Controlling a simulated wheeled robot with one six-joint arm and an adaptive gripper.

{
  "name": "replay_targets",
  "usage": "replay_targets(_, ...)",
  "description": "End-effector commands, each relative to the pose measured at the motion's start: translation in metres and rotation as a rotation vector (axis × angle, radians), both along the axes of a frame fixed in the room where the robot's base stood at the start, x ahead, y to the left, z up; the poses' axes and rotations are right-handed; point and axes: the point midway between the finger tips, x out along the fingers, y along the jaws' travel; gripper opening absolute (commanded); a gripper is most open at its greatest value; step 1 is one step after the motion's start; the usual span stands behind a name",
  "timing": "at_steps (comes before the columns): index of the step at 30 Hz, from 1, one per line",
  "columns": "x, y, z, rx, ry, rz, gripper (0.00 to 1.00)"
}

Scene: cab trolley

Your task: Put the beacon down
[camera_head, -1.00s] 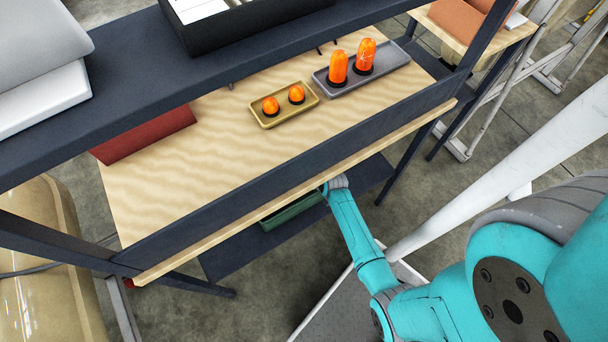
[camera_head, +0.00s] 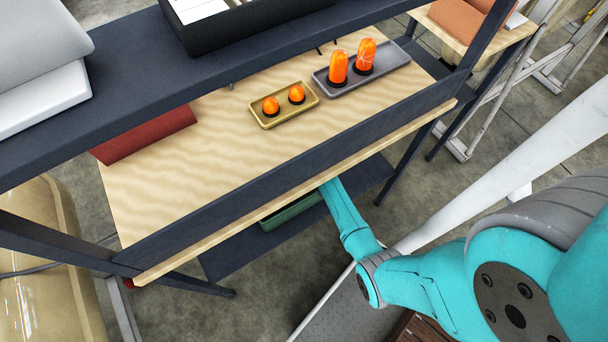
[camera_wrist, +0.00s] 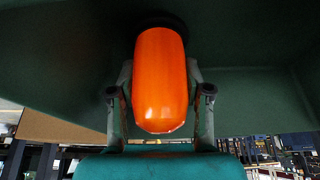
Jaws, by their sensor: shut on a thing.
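In the wrist view an orange beacon (camera_wrist: 161,80) with a dark base stands between the two fingers of my gripper (camera_wrist: 160,100). The gripper is shut on it. Dark green walls of a bin (camera_wrist: 250,95) surround the beacon in that view. Whether the beacon's base touches the bin is not clear. In the head view my arm reaches under the wooden shelf, and the gripper is hidden there. The green bin (camera_head: 290,213) shows in part on the lower shelf.
On the wooden shelf (camera_head: 190,180), a tan tray (camera_head: 285,118) holds two small orange beacons, and a grey tray (camera_head: 345,87) holds two taller ones. A red-brown box (camera_head: 148,136) lies at left. The dark front rail (camera_head: 290,185) runs above my arm.

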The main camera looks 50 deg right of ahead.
Motion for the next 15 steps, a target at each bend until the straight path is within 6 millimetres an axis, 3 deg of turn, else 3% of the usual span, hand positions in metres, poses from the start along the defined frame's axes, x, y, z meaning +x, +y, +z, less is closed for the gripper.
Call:
replay_targets(6, 0.000, 0.000, -0.015, -0.001, -0.003, 0.000, 0.01)
replay_targets(15, 0.000, 0.000, -0.016, -0.001, -0.004, 0.000, 0.01)
